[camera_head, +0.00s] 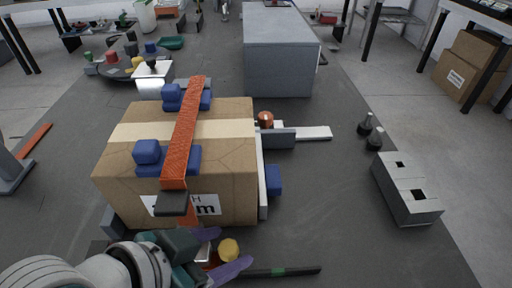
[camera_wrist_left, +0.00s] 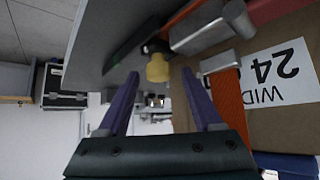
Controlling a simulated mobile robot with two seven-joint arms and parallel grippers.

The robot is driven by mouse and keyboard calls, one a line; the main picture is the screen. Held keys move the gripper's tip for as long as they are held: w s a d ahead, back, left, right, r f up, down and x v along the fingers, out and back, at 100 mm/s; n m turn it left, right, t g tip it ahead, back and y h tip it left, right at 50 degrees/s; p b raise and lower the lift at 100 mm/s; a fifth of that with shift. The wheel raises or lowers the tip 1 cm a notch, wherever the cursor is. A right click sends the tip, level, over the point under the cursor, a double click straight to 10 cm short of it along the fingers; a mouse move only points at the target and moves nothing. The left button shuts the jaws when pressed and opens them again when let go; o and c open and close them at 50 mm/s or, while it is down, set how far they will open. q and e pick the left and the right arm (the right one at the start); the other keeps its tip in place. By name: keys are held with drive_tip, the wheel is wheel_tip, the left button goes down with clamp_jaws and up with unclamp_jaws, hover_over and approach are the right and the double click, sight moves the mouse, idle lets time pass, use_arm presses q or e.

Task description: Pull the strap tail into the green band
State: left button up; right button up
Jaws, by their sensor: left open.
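An orange strap (camera_head: 183,145) runs over a cardboard box (camera_head: 232,165) and down its front face, with a dark buckle piece (camera_head: 173,203) at the front edge. A yellow knob (camera_head: 228,249) is in front of the box, and whether it joins the strap tail is unclear. My left gripper (camera_head: 231,247) is open, its purple fingers on either side of the knob; the left wrist view shows the knob (camera_wrist_left: 158,68) between the fingertips, contact unclear. A green band (camera_head: 278,271) is on a dark bar to the right of the knob. My right gripper is not in view.
Blue corner pieces (camera_head: 147,152) sit under the strap on the box. Grey metal parts (camera_wrist_left: 205,30) are close by the fingers in the left wrist view. The table right of the box is mostly clear.

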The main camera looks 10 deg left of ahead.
use_arm(q)
drive_tip(key=shift+w+d+f, duration=0.3)
drive_tip(key=shift+w+f, duration=0.15)
drive_tip(key=shift+f, duration=0.05)
clamp_jaws()
idle(1.2)
